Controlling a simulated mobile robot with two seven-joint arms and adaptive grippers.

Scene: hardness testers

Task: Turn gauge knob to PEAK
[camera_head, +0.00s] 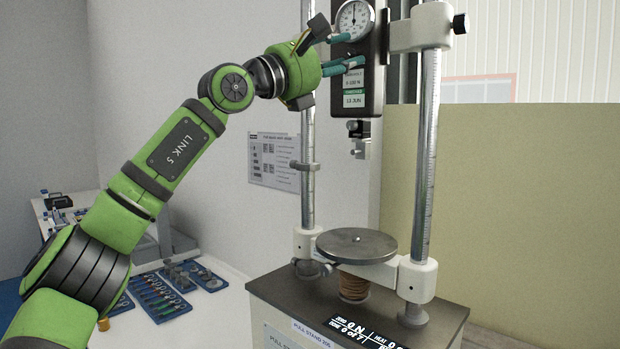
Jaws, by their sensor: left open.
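The force gauge (374,85) is a dark upright box with a round white dial (354,20) at its top and small labels on its front. It is mounted high on the test stand between two metal columns. My left gripper (352,51) reaches in from the left at the gauge, its teal fingertips apart, one near the dial's lower left and one just below the dial. I cannot tell whether they touch the gauge. No knob is clearly visible; the gripper may hide it. My right gripper is not in view.
The stand has a round metal plate (357,244) low between its columns (425,150) and a display (368,333) at its base front. A wall chart (274,160) hangs behind. Blue tool trays (160,294) lie on the white table at left. A tan panel (500,210) stands at right.

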